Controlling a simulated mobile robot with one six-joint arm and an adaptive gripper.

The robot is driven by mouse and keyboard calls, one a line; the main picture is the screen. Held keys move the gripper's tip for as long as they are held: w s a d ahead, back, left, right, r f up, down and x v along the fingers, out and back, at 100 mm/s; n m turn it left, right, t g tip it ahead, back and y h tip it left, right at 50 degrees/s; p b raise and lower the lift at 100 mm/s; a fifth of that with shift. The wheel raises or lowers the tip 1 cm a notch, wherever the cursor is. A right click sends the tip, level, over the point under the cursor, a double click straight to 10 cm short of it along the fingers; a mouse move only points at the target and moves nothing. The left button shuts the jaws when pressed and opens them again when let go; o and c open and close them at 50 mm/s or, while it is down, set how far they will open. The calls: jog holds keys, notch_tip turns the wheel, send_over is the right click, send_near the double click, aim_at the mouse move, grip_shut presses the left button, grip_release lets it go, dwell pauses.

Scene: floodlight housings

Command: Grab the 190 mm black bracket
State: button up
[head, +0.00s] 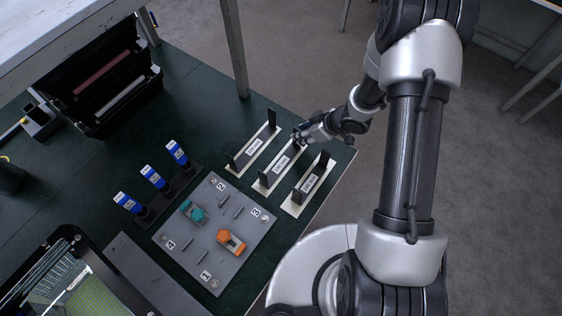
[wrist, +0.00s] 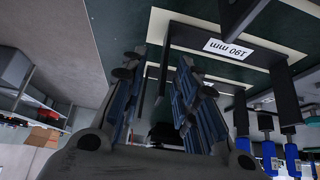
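Three black brackets with white labels stand on pale base plates near the table's right edge in the head view. The middle one is the 190 mm black bracket (head: 279,163); its label reads upside down in the wrist view (wrist: 231,49). It has an upright at each end. My gripper (head: 301,137) is at its far upright, low over the plate. In the wrist view my gripper (wrist: 158,82) is open, with a finger on each side of that upright. I see gaps there and cannot tell whether either finger touches it.
Neighbouring brackets stand close on the left (head: 252,147) and right (head: 309,184). A grey board (head: 215,235) with a teal and an orange part lies nearby. Several blue-topped items (head: 153,178) stand in a dark rack. A black bin rack (head: 105,85) stands at the back left.

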jog(key=b+x, duration=0.1)
jog(key=x, duration=0.3)
jog(key=shift+s+a+b, duration=0.15)
jog(key=shift+a+b, duration=0.05)
jog(key=shift+b, duration=0.1)
jog(key=shift+r, duration=0.1)
jog(key=shift+c, duration=0.3)
grip_shut()
